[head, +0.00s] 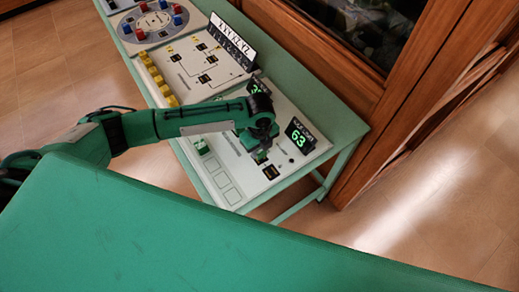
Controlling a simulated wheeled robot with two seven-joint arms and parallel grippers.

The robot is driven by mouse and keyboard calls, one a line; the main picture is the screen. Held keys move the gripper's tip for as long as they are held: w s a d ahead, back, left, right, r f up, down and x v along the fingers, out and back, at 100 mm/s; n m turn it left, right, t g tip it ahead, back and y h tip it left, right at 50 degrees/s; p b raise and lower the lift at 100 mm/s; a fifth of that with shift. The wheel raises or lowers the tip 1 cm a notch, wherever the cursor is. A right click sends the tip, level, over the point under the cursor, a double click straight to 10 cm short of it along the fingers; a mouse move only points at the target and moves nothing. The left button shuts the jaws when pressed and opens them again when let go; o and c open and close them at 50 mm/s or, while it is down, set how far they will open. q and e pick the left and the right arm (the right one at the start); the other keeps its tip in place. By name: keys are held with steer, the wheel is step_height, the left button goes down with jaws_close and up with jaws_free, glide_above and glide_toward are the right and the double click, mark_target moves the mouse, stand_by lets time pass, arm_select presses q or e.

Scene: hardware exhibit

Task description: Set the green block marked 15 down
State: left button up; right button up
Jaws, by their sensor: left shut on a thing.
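My left gripper (261,152) reaches in from the left over the white panel (232,176) at the near end of the green table. It points down and is shut on a green block (249,140), which is mostly hidden by the gripper and wrist. I cannot read the number on it. Whether the block touches the panel is hard to tell. Another small green block (203,146) sits at the panel's left edge, above a column of empty outlined squares (224,181). My right gripper is not in view.
A display reading 63 (299,137) stands right of the gripper, and a second display (257,86) is partly hidden behind my wrist. Further back are a board with yellow blocks (158,80) and a round dial with red and blue pieces (152,22). A wooden cabinet (345,60) borders the table.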

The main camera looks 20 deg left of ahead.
arm_select(q)
steer(key=shift+f, duration=0.95)
steer(key=o, duration=1)
steer(key=shift+f, duration=0.1)
steer(key=shift+c, duration=0.2)
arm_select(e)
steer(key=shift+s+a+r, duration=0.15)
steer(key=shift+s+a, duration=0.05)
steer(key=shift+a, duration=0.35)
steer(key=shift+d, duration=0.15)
arm_select(q)
steer(key=shift+r, duration=0.4)
step_height(320, 180, up, 10)
steer(key=shift+r+b, duration=0.25)
steer(key=shift+b, duration=1)
steer(key=shift+r, duration=0.55)
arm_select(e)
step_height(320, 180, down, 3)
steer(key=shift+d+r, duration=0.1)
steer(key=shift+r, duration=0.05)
